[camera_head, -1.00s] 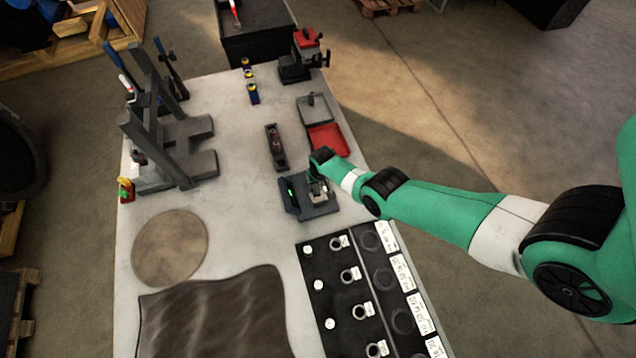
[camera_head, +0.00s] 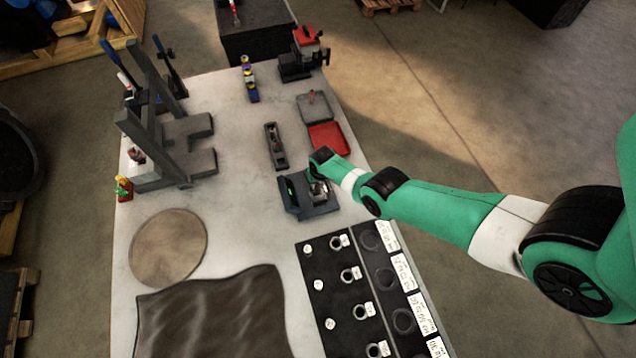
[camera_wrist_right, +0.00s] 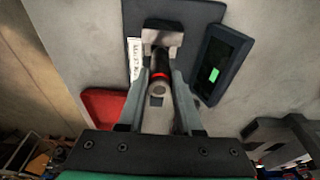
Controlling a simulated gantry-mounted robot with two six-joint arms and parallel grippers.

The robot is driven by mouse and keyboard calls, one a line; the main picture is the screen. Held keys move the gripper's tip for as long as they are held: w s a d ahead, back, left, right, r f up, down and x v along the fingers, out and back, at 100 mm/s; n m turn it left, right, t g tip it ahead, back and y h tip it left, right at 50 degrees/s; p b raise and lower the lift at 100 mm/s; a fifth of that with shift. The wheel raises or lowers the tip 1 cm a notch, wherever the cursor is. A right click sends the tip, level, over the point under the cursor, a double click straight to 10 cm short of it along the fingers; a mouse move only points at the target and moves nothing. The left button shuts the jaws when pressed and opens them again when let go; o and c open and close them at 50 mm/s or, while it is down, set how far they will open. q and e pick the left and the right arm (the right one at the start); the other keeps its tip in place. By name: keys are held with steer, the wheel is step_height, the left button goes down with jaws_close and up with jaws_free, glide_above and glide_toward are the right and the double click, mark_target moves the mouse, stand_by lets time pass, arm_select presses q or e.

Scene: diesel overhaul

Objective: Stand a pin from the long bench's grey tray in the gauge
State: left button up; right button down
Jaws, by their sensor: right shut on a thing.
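The gauge (camera_head: 296,201) is a dark block with a green-lit display, on the long bench. It also shows in the right wrist view (camera_wrist_right: 222,57), with a silver seat (camera_wrist_right: 160,40) on its base. My right gripper (camera_head: 319,180) is over the gauge, shut on a pin. In the right wrist view the fingers (camera_wrist_right: 160,80) hold the dark pin (camera_wrist_right: 159,64), which has a red band and a pale end. The pin's far end meets the silver seat in the picture; I cannot tell whether it touches. The grey tray (camera_head: 322,114) holds something small and reddish. My left gripper is out of view.
A red tray (camera_head: 328,141) lies between the gauge and the grey tray. A dark narrow fixture (camera_head: 275,146) stands left of it. A black board (camera_head: 335,285) with rings and labels lies nearer. A grey press frame (camera_head: 165,140) stands at left. The bench middle is clear.

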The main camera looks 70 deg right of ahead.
mark_target(318, 188)
steer(key=shift+f, duration=0.15)
steer(key=shift+f+b, duration=0.45)
steer(key=shift+b, duration=0.15)
steer(key=shift+f, duration=0.15)
steer(key=shift+f+b, duration=0.4)
steer(key=shift+b, duration=0.15)
steer(key=shift+f, duration=0.1)
stand_by(0.4)
steer(key=shift+f+b, duration=0.5)
steer(key=shift+b, duration=0.15)
steer(key=shift+f, duration=0.15)
steer(key=shift+f+b, duration=0.3)
steer(key=shift+b, duration=0.15)
